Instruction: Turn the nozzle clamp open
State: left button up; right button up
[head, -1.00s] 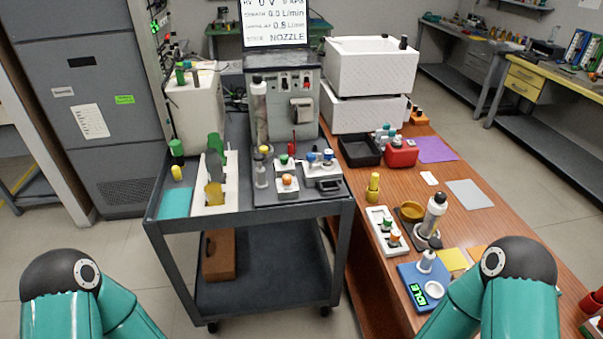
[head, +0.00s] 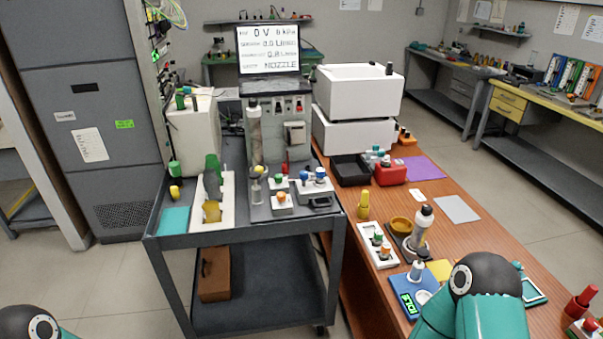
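The grey instrument (head: 283,112) stands at the back of the cart, under a screen (head: 268,48) whose last line reads NOZZLE. A clear upright column (head: 254,132) stands at its front left. Below the column is a small upright part with a yellow top (head: 258,170). I cannot tell which part is the nozzle clamp, or whether it is open. Neither gripper is in view; only my teal and black arm links show at the bottom left and bottom right.
The dark cart (head: 253,213) carries a white rack (head: 212,220), a teal mat (head: 174,221) and small knobbed blocks. The wooden bench (head: 480,262) on the right holds white boxes (head: 357,92), a red box (head: 391,173) and a blue device reading IDLE (head: 409,305). Open floor lies left of the cart.

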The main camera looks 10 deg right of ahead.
aim_at(304, 175)
jog(key=u, duration=0.05)
jog(key=i, duration=1)
jog(key=z, duration=0.05)
